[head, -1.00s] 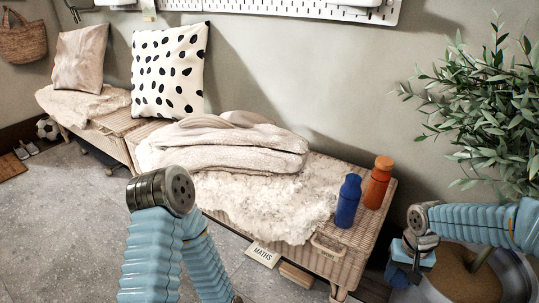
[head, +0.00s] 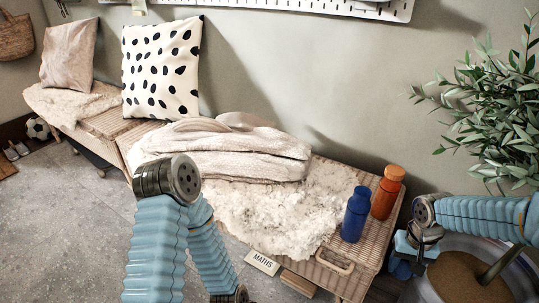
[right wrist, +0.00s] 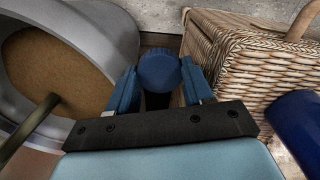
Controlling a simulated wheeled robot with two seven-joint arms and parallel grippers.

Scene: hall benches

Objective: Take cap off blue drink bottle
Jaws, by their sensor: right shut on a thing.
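The blue drink bottle (head: 356,214) stands upright at the right end of the wicker bench; part of its side also shows at the right edge of the right wrist view (right wrist: 300,122). Its narrow top is too small to make out clearly. My right gripper (head: 403,264) is to the right of the bottle, beyond the bench end and apart from the bottle. In the right wrist view its blue fingers are shut on a round blue cap (right wrist: 158,72). My left arm is in the head view, but its gripper is not seen.
An orange bottle (head: 387,192) stands close beside the blue one, on the wicker bench (head: 338,251). A fleece and folded blanket (head: 220,150) cover the bench's middle. A plant pot with brown soil (head: 459,277) is right of my right gripper.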

